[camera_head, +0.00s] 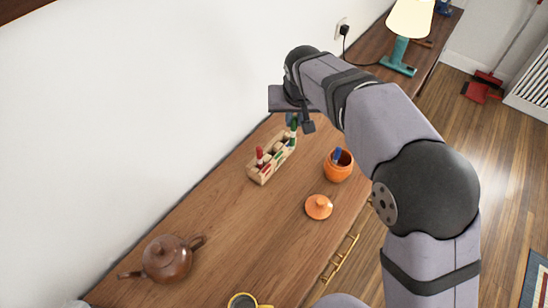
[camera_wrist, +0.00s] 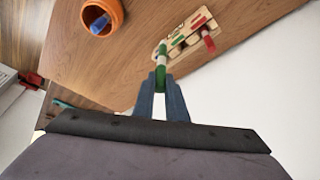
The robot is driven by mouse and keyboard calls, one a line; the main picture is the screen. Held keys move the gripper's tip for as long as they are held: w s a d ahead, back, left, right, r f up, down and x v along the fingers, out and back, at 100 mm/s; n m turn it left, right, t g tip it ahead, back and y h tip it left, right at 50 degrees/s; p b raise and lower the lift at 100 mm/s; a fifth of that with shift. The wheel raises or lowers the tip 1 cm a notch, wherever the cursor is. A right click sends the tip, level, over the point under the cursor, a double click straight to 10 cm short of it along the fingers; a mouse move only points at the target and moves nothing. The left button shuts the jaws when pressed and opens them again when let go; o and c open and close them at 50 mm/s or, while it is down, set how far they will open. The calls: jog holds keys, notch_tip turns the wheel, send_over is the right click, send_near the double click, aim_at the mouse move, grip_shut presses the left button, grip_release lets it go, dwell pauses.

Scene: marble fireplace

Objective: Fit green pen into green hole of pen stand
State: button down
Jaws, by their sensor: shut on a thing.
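The wooden pen stand (camera_head: 265,172) sits on the table near the wall, with a red pen (camera_head: 260,156) standing upright in its near end; the stand also shows in the wrist view (camera_wrist: 172,52). My gripper (camera_wrist: 161,82) is shut on the green pen (camera_wrist: 162,52), which has a white band and points at the green-marked end of the stand. In the head view the green pen (camera_head: 293,126) is over the far end of the stand, partly hidden by my gripper. I cannot tell whether its tip is inside the hole.
An orange pot (camera_head: 338,172) with a blue pen (camera_head: 337,155) stands right of the stand, its orange lid (camera_head: 318,207) on the table nearby. A brown teapot (camera_head: 167,259) and a mug (camera_head: 243,300) are nearer. A lamp (camera_head: 399,55) stands at the far end.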

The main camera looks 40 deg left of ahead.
jog(key=shift+a+n, duration=0.8)
jog(key=shift+a, duration=2.5)
notch_tip(320, 180, down, 10)
jog(key=p, duration=0.3)
jog(key=shift+s+f, duration=0.15)
jog(key=shift+s, duration=0.25)
jog(key=shift+f, duration=0.15)
jog(key=shift+f, duration=0.1)
jog(key=c, duration=1.8)
grip_release()
jog(key=shift+o, duration=0.2)
